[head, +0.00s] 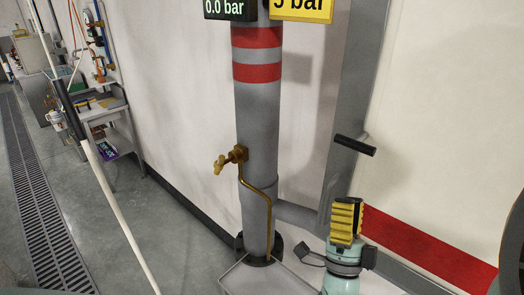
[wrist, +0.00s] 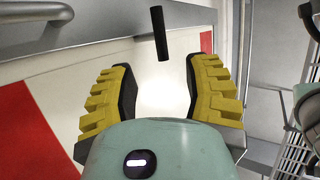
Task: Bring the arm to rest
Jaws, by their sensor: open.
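My gripper (head: 346,206) is at the lower right in the head view, in front of the wall, with its yellow ridged fingers pointing up. In the wrist view my gripper (wrist: 167,82) has its two fingers spread wide apart with nothing between them. A black lever handle (head: 355,145) sticks out above it in the head view. A dark bar, probably the same handle (wrist: 160,33), shows beyond the fingertips in the wrist view. It appears apart from the fingers.
A grey pipe (head: 257,130) with red bands, a brass tap (head: 231,160) and a tray (head: 262,276) below stand left of my gripper. A 0.0 bar display (head: 230,9) and yellow 5 bar sign (head: 302,9) are above. A bench (head: 103,112) and floor grate (head: 40,205) lie left.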

